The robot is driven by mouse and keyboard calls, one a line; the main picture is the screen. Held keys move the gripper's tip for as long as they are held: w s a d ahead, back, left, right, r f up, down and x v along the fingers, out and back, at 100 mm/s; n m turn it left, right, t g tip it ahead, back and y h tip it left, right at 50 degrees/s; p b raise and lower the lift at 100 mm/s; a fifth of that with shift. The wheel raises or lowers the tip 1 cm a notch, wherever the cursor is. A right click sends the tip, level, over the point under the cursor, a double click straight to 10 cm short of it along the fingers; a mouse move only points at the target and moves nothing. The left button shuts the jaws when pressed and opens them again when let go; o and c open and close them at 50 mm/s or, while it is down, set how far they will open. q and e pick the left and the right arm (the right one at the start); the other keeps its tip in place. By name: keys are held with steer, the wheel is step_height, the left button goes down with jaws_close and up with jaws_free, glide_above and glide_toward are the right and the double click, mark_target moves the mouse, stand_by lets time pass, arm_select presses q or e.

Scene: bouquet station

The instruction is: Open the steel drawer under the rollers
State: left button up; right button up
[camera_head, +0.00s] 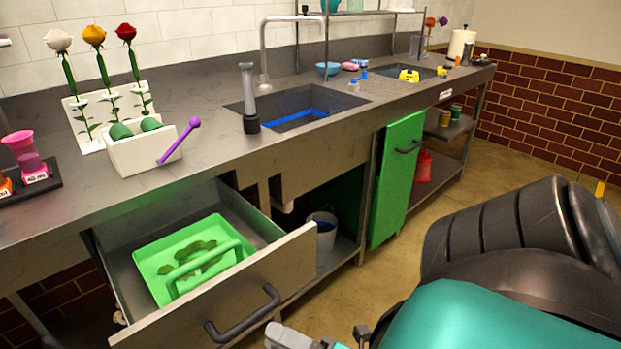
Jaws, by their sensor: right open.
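The steel drawer (290,262) under the counter at lower left is pulled well out. Its dark bar handle (245,318) is on the front panel. A green tray (150,262) with a raised handle and leaf-like pieces lies inside the drawer. My right gripper (322,340) is at the bottom edge, partly cut off. Its fingers are apart with nothing seen between them, and it appears to the right of the drawer handle, not around it. My left gripper is not in view.
The steel counter (215,178) above the drawer holds a white box (140,155), roses and a sink (290,105). A green door (395,185) hangs open farther right. A bucket (323,232) stands under the counter. Bare floor shows right of the door.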

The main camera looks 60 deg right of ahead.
steer(key=v, duration=0.6)
steer(key=shift+s, duration=0.1)
stand_by(0.3)
